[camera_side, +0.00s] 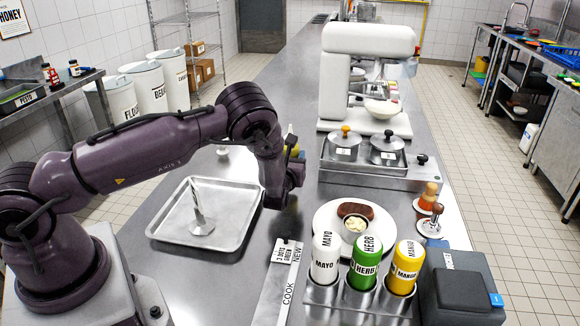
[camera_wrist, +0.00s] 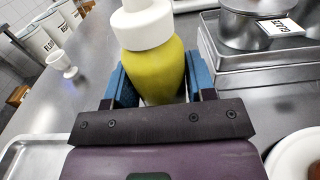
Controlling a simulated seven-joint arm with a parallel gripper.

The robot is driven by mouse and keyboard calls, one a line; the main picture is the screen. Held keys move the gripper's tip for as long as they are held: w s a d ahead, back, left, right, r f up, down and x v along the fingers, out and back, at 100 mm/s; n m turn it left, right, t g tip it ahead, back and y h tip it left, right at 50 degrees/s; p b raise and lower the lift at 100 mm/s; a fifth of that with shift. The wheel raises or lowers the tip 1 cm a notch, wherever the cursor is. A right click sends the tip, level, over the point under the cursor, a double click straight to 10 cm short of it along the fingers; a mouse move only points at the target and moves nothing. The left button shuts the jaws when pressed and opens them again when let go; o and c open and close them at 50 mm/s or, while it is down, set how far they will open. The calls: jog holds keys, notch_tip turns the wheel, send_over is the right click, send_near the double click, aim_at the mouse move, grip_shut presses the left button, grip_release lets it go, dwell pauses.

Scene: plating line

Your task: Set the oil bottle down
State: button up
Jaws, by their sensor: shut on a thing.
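The oil bottle (camera_wrist: 155,68) is yellow-green with a white cap, and it stands upright between the blue fingers of my gripper (camera_wrist: 158,88) in the wrist view. The gripper is shut on its body.
A metal tray (camera_side: 165,233) with a ticket spike lies to the left. A plate (camera_side: 324,216) with food and a rack of sauce bottles (camera_side: 322,292) are at front right. Lidded pots (camera_side: 387,150) and a white mixer (camera_side: 340,80) stand behind right. A small white cup (camera_wrist: 62,63) stands left.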

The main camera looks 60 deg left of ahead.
jog(key=shift+f, duration=1.25)
jog(key=o, duration=1)
jog(key=shift+s+f, duration=0.1)
jog(key=shift+f, duration=0.05)
